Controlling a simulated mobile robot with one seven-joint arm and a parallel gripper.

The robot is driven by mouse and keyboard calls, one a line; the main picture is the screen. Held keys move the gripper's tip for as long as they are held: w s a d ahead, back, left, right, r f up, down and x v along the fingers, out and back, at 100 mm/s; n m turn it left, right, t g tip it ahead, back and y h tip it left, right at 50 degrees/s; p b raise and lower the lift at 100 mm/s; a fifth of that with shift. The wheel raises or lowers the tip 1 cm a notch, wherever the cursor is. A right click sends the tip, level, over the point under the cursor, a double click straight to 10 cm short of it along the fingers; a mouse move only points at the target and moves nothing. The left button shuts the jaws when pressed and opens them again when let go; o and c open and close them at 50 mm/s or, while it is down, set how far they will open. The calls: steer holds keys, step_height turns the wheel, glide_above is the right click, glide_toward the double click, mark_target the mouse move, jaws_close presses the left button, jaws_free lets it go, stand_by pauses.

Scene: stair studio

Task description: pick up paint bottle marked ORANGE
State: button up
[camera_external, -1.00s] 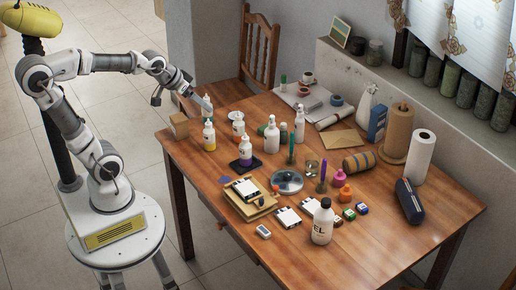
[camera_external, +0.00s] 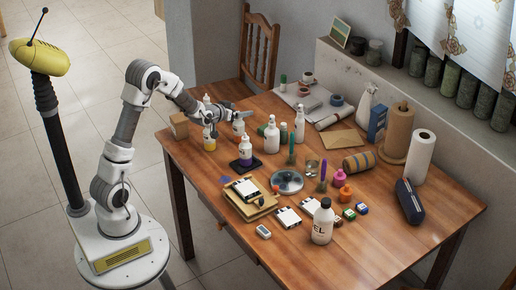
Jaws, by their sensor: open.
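A white bottle with an orange-red band (camera_external: 238,127) stands upright at the far left of the wooden table; its lettering is too small to read. My gripper (camera_external: 243,115) is open, at the top of this bottle, and partly hides it. Whether the fingers touch it cannot be told. A white bottle with a yellow-orange lower part (camera_external: 209,142) stands to its left, below my wrist. A white bottle with a purple band (camera_external: 246,152) stands in front of it on a dark pad (camera_external: 256,166).
White spray and pump bottles (camera_external: 272,134) and a green item stand just right of the gripper. A cardboard box (camera_external: 179,125) sits at the table's left corner. A wooden chair (camera_external: 258,50) is behind. The table's front right (camera_external: 400,255) is clear.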

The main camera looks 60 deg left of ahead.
mark_target(235, 128)
steer(key=shift+w+a+f, duration=0.1)
steer(key=shift+a+f, duration=0.2)
steer(key=shift+f, duration=0.45)
step_height(235, 128, down, 3)
steer(key=shift+b, duration=0.5)
step_height(235, 128, down, 4)
steer(key=shift+r+b, duration=0.1)
steer(key=shift+b, duration=0.45)
steer(key=shift+w+a, duration=0.2)
steer(key=shift+w, duration=0.55)
steer(key=shift+w+a+f, duration=0.25)
steer(key=shift+w, duration=0.3)
jaws_close()
